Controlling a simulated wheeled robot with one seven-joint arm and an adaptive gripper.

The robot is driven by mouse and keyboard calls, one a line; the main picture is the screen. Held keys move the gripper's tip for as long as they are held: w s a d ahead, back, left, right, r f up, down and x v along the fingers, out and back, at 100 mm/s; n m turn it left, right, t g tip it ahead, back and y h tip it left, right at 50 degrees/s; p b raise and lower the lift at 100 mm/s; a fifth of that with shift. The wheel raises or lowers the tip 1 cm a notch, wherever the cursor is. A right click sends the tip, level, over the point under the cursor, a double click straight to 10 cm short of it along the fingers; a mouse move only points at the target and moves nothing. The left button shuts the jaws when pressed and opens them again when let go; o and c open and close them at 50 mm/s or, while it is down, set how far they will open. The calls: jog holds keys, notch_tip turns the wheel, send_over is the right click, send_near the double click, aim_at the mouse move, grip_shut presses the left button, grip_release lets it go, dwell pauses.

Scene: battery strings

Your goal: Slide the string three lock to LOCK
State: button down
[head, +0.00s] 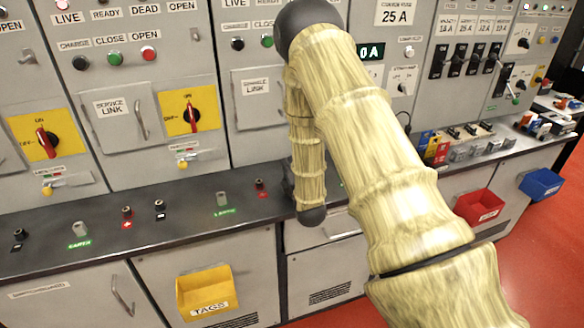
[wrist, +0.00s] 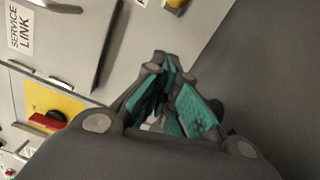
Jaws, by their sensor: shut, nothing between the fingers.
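My gripper (wrist: 172,115) shows in the wrist view, its teal-padded fingers shut with nothing held between them. It hangs in front of a grey cabinet face, and my arm hides it in the head view. Two sliding locks with yellow knobs show in the head view, one at the left (head: 46,190) and one to its right (head: 182,163), each under a small red and green label. I cannot read which string each belongs to; the panel behind my arm is largely hidden. The wrist view shows a yellow switch plate (wrist: 68,104) with a red handle (wrist: 46,121), apart from my fingers.
Yellow rotary switches (head: 170,108) and service link doors (head: 115,115) cover the panels. A dark counter ledge (head: 150,228) with small terminals runs below. A yellow tags bin (head: 205,292), a red bin (head: 479,208) and a blue bin (head: 541,184) hang lower. Red floor is open at right.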

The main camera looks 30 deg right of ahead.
jog(key=p+x, duration=0.1)
jog(key=x, duration=0.3)
jog(key=shift+w+d+r, duration=0.1)
jog(key=shift+w+r, duration=0.05)
jog(key=shift+w, duration=0.05)
jog(key=d, duration=0.1)
jog(key=d+p, duration=0.1)
jog(key=shift+s+d+r, duration=0.1)
jog(key=shift+d+r, duration=0.1)
jog(key=shift+d, duration=0.2)
jog(key=shift+d+p, duration=0.4)
jog(key=shift+d, duration=0.1)
